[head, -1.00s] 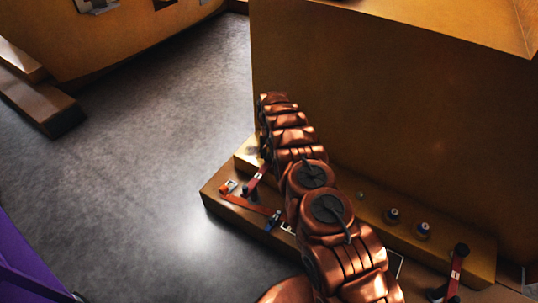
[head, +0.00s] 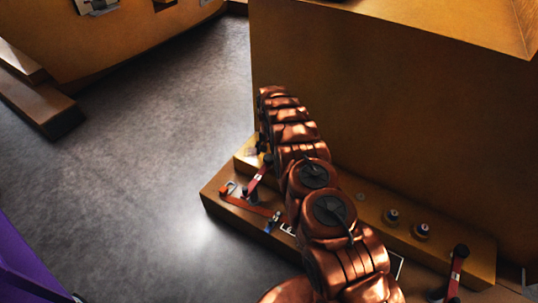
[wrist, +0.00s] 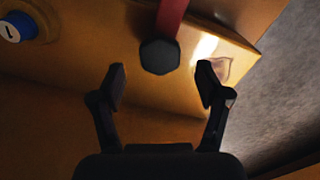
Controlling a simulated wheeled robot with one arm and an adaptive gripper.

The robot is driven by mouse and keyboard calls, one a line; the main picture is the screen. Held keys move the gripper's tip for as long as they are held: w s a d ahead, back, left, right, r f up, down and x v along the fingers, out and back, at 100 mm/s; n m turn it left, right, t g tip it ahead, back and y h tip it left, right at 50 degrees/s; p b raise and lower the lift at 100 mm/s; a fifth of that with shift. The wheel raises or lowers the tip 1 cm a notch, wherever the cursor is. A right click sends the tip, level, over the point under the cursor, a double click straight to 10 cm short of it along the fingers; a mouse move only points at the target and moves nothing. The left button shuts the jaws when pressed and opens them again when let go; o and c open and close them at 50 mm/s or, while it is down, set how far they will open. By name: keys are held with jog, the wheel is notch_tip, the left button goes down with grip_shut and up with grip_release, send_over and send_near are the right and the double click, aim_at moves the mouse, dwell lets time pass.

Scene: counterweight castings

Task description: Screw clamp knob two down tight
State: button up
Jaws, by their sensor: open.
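A black hexagonal clamp knob (wrist: 159,57) shows in the wrist view at the end of a red clamp bar (wrist: 172,15). My gripper (wrist: 161,82) is open and empty, its two black fingertips apart on either side below the knob in the picture. No contact with the knob shows. In the head view a red bar (head: 257,179) with a black knob end lies beside my arm's far end, and the gripper itself is hidden there. Another red bar with a black knob (head: 461,250) is at the lower right. I cannot tell which knob is numbered two.
The clamps sit on a stepped yellow ledge (head: 470,240) against a large yellow casting (head: 400,120). Two blue-marked round fittings (head: 422,231) stand on the ledge; a blue one (wrist: 14,27) shows at the wrist view's upper left. Grey floor (head: 150,130) is clear at left.

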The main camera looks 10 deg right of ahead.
aim_at(269, 157)
notch_tip(269, 157, up, 9)
jog(key=shift+r, duration=0.15)
jog(key=shift+s+r, duration=0.1)
dwell(0.3)
